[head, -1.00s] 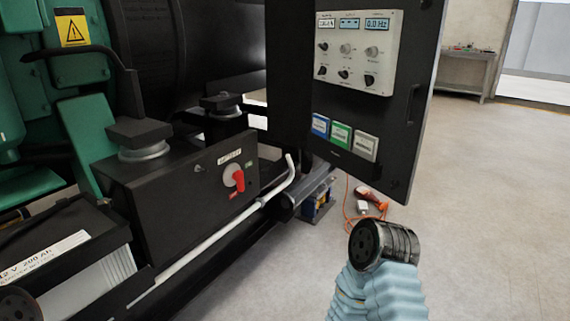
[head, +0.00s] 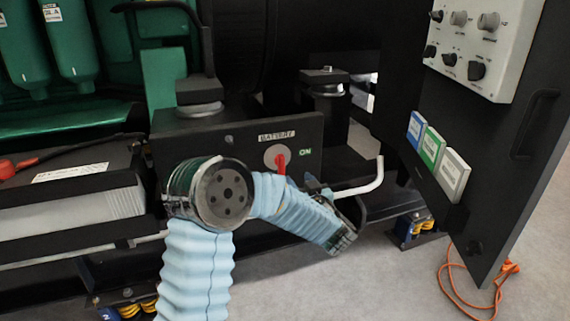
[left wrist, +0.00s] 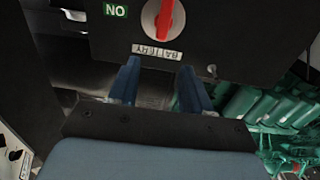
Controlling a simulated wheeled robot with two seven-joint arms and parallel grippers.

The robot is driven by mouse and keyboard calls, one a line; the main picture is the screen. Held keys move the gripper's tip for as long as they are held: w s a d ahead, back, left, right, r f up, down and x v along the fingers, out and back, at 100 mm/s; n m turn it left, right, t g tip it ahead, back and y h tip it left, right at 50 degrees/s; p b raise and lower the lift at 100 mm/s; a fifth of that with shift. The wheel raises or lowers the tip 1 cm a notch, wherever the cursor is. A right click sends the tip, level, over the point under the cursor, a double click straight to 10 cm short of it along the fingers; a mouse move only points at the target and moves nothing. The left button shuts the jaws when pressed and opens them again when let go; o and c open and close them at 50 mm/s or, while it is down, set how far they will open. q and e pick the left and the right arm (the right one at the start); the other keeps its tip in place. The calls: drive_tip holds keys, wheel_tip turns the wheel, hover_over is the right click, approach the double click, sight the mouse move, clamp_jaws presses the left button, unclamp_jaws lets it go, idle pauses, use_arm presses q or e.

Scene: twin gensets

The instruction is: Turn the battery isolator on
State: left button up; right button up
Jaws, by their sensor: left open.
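The battery isolator (head: 276,157) is a round grey disc with a red handle (head: 281,166) on the front of a black box. A BATTERY label is above it and a green ON mark (head: 305,153) is to its right. The handle looks roughly vertical, not turned toward ON. In the left wrist view the isolator handle (left wrist: 165,18) appears upside down, beyond the fingertips. My left gripper (head: 318,188) is low and right of the isolator in the head view. In the wrist view the left gripper (left wrist: 158,70) is open, with nothing between its blue fingers. My right gripper is out of view.
A white bent pipe (head: 362,183) runs below the box and sticks out near my left gripper. An open panel door (head: 500,150) stands at the right. A battery (head: 70,205) sits at the left. Clear floor and an orange cable (head: 465,290) lie at lower right.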

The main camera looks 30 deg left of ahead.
sight(283, 158)
use_arm(q)
drive_tip(key=p+x, duration=0.1)
drive_tip(key=x, duration=1.2)
drive_tip(key=shift+w+a, duration=0.1)
drive_tip(key=shift+a, duration=0.2)
drive_tip(key=shift+r, duration=0.1)
clamp_jaws()
